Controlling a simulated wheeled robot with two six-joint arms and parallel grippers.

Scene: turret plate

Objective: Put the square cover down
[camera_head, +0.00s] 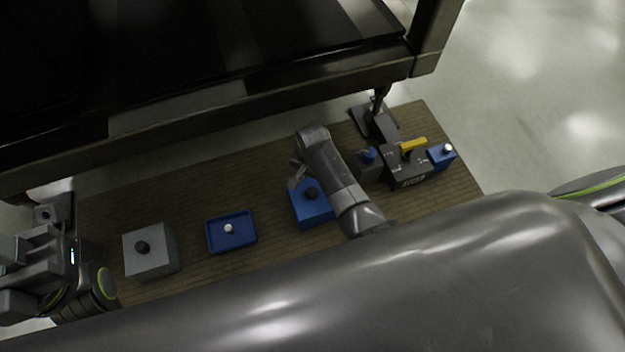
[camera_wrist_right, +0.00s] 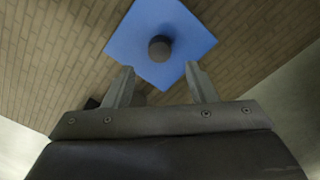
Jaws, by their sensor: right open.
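A blue square cover (camera_head: 313,212) with a round dark knob (camera_head: 311,193) sits on the wooden board right of the middle. In the right wrist view the blue cover (camera_wrist_right: 135,40) lies just beyond my fingertips, with its knob (camera_wrist_right: 160,48) centred ahead of the gap. My right gripper (camera_head: 296,174) is open and empty beside the knob; it also shows in the right wrist view (camera_wrist_right: 161,86). No contact is visible. The cover's right side is partly behind my right arm. Parts of my left arm and gripper (camera_head: 45,255) are at the left edge; its jaws are unclear.
A blue tray (camera_head: 248,240) with a white knob and a grey box (camera_head: 163,262) with a dark knob stand to the left. A dark block with a yellow bar (camera_head: 405,165) and small blue blocks stand to the right. A dark table frame (camera_head: 230,125) overhangs the back.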

